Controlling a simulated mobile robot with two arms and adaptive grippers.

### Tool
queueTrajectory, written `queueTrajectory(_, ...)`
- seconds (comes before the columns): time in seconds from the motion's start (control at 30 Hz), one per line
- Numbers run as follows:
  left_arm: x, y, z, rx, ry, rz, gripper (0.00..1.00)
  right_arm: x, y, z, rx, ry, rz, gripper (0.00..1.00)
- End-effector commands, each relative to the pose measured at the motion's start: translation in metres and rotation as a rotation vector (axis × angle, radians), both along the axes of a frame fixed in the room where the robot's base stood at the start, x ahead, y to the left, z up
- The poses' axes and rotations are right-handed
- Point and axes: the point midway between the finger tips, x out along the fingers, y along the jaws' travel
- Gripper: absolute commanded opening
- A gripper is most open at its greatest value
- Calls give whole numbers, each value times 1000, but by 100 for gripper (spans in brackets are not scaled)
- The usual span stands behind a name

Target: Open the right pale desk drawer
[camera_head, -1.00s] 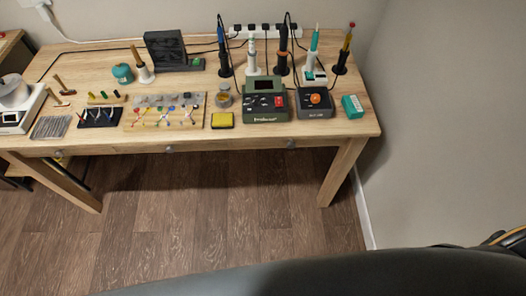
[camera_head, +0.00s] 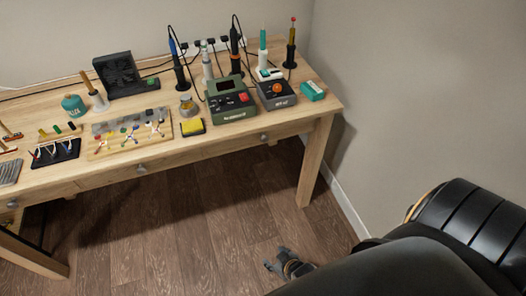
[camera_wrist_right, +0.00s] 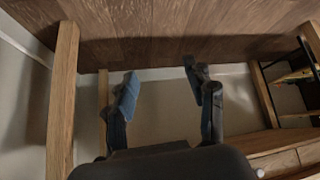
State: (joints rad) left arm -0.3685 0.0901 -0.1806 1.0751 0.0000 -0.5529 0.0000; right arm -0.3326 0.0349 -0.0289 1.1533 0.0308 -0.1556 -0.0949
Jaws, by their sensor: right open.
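The right desk drawer (camera_head: 240,144) is a pale wood front flush under the desk top, with a round grey knob (camera_head: 264,137). It looks shut. My right gripper (camera_head: 272,264) is low over the floor, in front of the desk and well apart from the knob. In the right wrist view its two fingers (camera_wrist_right: 160,82) are spread with nothing between them. A pale drawer front with a knob (camera_wrist_right: 260,172) shows at that view's lower right; I cannot tell which drawer it is. My left gripper is not in view.
The desk top holds a green soldering station (camera_head: 231,100), a grey unit (camera_head: 276,94), a yellow sponge (camera_head: 193,127) and iron stands. Another knob (camera_head: 142,169) sits further left. A desk leg (camera_head: 317,162) stands at the right near the wall. The floor in front is clear.

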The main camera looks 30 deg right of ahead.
Motion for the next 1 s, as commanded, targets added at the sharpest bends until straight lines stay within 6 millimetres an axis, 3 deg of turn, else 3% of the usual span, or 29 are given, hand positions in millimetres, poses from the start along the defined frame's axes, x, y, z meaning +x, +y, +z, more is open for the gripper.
queueTrajectory(0.03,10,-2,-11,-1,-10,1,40,22,-5,1,-3,-63,-12,54)
queueTrajectory(0.17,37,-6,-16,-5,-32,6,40,80,-25,39,-25,-257,-52,54)
queueTrajectory(0.3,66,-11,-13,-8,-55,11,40,131,-61,109,-83,-517,-105,54)
queueTrajectory(0.4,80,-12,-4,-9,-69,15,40,147,-83,163,-132,-675,-136,54)
queueTrajectory(0.5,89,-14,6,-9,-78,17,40,151,-99,206,-175,-789,-159,54)
queueTrajectory(0.6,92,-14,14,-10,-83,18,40,150,-108,235,-203,-857,-171,54)
queueTrajectory(0.77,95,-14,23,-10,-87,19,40,154,-113,252,-219,-893,-177,54)
queueTrajectory(1.0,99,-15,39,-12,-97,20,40,193,-122,252,-219,-892,-175,54)
